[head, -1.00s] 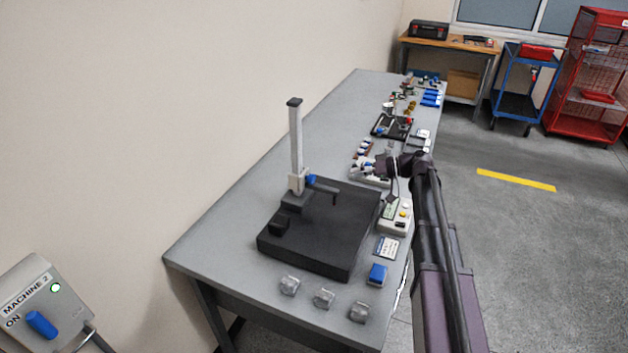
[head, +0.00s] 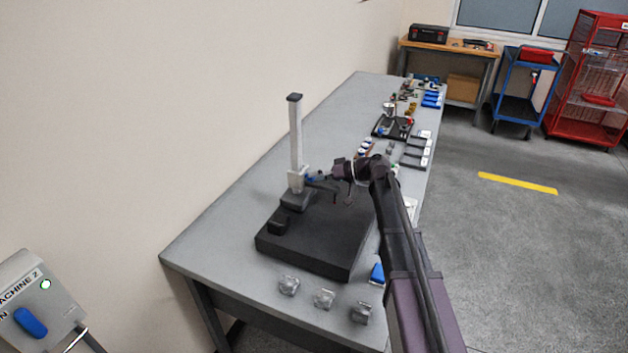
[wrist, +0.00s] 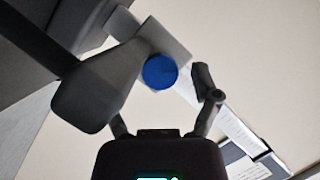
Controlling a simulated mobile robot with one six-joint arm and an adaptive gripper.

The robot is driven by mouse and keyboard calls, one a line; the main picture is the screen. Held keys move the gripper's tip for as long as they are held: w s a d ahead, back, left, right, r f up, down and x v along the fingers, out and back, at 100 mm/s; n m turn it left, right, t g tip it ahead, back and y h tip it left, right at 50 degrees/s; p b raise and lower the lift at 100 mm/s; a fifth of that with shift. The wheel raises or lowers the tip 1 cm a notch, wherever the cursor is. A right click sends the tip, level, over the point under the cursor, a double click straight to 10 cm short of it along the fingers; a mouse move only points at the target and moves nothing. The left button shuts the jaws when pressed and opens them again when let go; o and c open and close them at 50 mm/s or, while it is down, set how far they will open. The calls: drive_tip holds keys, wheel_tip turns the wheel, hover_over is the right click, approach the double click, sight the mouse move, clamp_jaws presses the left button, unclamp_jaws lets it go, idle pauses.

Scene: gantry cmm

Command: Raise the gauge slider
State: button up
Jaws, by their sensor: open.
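The height gauge stands on a black base plate (head: 310,238), with an upright pale column (head: 295,135). Its slider (head: 296,181) sits low on the column, with a blue knob (head: 310,177) on its right side. In the wrist view the round blue knob (wrist: 160,72) faces me, in front of the light slider block (wrist: 168,40). My gripper (head: 328,180) is at the slider's right, close to the knob. In the wrist view my gripper (wrist: 162,105) is open, its fingers spread either side below the knob. A dark arm of the gauge partly covers the left finger.
Several clear blocks (head: 324,299) and a blue block (head: 377,273) lie near the table's front edge. Small parts and trays (head: 393,127) line the right side behind my arm. The table's left side (head: 225,222) is clear.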

drive_tip(key=shift+a+f, duration=0.1)
drive_tip(key=shift+a, duration=0.3)
clamp_jaws()
wheel_tip(320, 180, up, 14)
drive_tip(key=p, duration=1.3)
drive_tip(key=shift+f+p, duration=0.15)
drive_tip(key=shift+p, duration=0.2)
drive_tip(key=shift+s, duration=0.1)
